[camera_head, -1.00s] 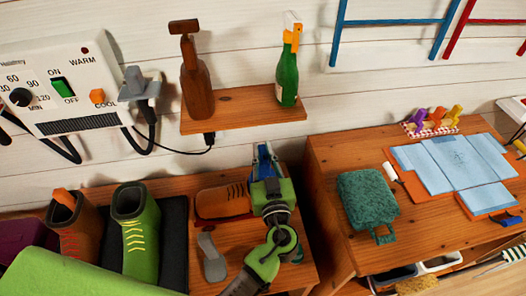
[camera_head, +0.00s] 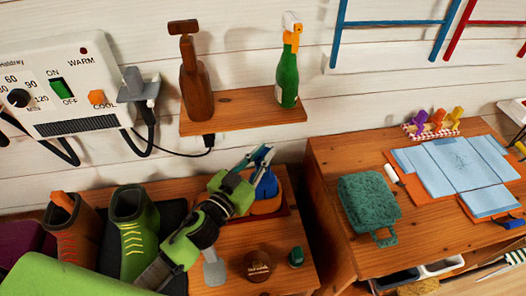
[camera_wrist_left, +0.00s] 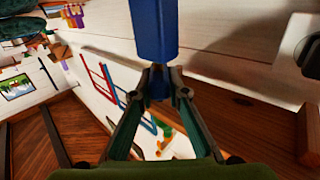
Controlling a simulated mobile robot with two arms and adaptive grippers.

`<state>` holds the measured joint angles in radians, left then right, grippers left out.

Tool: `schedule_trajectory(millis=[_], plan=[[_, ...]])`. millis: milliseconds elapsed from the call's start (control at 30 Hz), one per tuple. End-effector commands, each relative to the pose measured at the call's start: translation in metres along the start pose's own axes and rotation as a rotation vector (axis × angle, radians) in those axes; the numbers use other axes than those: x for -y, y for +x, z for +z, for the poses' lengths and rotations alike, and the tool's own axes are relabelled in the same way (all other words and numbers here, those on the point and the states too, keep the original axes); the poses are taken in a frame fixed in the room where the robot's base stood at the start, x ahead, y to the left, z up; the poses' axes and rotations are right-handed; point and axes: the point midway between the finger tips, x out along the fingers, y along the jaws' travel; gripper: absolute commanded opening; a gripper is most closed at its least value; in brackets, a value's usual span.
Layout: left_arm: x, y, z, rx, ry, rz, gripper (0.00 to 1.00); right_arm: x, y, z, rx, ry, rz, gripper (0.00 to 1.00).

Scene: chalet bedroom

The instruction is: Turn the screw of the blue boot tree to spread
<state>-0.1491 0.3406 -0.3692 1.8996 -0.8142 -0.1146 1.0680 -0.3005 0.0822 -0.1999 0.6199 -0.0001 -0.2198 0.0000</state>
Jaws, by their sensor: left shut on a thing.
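In the left wrist view, the fingertips (camera_wrist_left: 158,82) are shut on a blue part of the boot tree (camera_wrist_left: 154,30). The screw itself cannot be made out clearly. My right gripper is not in view.
A brown tin (camera_head: 257,265) and a small green jar (camera_head: 296,256) stand on the table front. A green boot (camera_head: 135,232) stands at left.

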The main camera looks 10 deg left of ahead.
Motion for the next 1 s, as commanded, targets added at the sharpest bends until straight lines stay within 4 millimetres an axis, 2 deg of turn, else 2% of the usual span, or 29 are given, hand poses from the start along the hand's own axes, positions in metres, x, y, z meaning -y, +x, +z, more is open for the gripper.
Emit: schedule_trajectory(millis=[100,367,700,1000], plan=[[0.004,0.001,-0.004,0.003,0.011,0.110,0.00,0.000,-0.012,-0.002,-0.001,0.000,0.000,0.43],[0.004,0.002,-0.002,0.003,0.011,0.356,0.00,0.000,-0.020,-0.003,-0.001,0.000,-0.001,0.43],[0.003,0.002,0.002,0.001,0.006,0.634,0.00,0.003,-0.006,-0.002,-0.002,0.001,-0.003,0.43],[0.001,0.001,0.003,0.003,0.001,0.779,0.00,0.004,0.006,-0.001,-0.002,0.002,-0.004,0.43]])
